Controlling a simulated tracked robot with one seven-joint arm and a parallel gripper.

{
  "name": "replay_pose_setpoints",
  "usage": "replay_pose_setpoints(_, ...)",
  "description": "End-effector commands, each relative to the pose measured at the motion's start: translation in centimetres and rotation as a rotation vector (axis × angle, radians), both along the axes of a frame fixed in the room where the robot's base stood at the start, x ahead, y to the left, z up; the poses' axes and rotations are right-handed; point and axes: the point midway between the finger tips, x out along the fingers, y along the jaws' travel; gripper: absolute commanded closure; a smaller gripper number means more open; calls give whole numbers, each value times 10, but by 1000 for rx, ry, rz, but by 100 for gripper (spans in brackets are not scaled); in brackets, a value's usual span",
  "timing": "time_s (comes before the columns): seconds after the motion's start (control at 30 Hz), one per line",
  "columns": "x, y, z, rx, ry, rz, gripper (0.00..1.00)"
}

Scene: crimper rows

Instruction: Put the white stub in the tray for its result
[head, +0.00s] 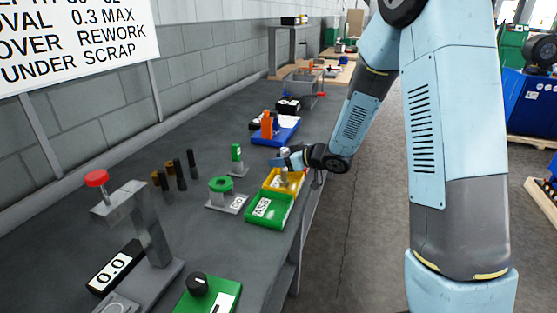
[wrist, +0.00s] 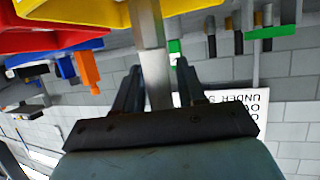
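The white stub (wrist: 156,75) is a slim piece, grey at one end and white at the other. In the wrist view it stands between the two fingers of my gripper (wrist: 160,78). A narrow gap seems to show on one side, so I cannot tell whether the fingers press on it. In the head view my gripper (head: 290,160) is low over the yellow tray (head: 273,181), with the pale stub (head: 284,174) at its fingers. The green tray (head: 268,210) marked PASS is just in front.
A grey stand with a green ring (head: 221,184) is left of the trays. Several dark pegs (head: 176,170) stand further left. A press with a red knob (head: 96,178), a 0.0 display (head: 112,270) and a green dial box (head: 208,297) are nearer. A wall sign (head: 75,40) hangs behind.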

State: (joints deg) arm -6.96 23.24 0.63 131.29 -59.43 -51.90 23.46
Motion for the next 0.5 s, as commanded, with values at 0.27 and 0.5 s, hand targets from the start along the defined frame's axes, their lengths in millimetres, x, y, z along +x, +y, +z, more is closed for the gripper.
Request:
replay_pose_setpoints(0.27,0,0,0,0,0,1,46)
replay_pose_setpoints(0.5,-3,-4,6,0,-2,-1,46)
